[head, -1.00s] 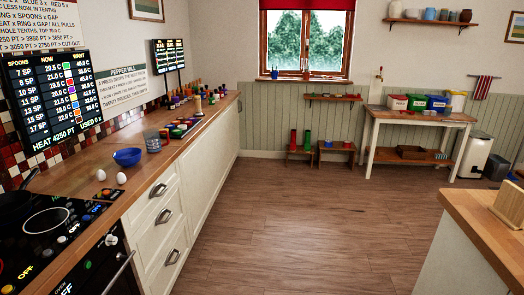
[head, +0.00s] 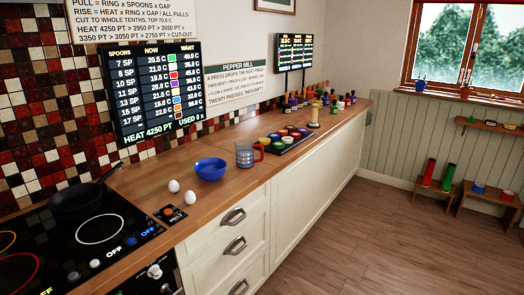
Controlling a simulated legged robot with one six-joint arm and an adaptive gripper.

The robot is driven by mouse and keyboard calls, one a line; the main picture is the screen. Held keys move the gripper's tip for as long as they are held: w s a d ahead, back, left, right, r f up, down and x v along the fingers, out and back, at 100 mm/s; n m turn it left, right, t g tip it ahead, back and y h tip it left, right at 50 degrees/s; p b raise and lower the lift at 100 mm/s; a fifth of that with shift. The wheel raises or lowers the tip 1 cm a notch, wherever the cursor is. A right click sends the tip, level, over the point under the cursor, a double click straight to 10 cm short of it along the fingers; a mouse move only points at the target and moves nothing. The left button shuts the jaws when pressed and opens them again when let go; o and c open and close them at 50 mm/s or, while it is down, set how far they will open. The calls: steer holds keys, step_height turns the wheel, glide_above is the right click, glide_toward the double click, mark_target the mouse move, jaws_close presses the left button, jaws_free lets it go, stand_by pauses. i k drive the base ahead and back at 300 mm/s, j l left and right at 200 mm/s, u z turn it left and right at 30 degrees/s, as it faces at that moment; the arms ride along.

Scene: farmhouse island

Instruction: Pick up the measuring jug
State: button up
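The measuring jug (head: 245,154) is a clear, greyish vessel with a red handle on its right side. It stands upright on the wooden counter (head: 212,190), between the blue bowl and a dark tray of coloured pots. My gripper does not show in the head view.
The blue bowl (head: 210,169) stands left of the jug, with two eggs (head: 181,191) nearer the hob (head: 85,240). The tray of coloured pots (head: 288,138) is close on the jug's right. Several bottles line the counter's far end. The wooden floor (head: 400,240) is clear.

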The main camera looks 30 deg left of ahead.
mark_target(245, 147)
steer(key=i+u, duration=0.45)
steer(key=i, duration=0.3)
steer(key=i+l+u, duration=0.15)
steer(key=i+u, duration=0.3)
steer(key=i, duration=0.35)
steer(key=i+u, duration=0.45)
steer(key=i+l+u, duration=0.15)
steer(key=i+u, duration=0.3)
steer(key=i+l+u, duration=0.3)
steer(key=i+u, duration=0.15)
steer(key=i+l, duration=0.05)
steer(key=i, duration=0.05)
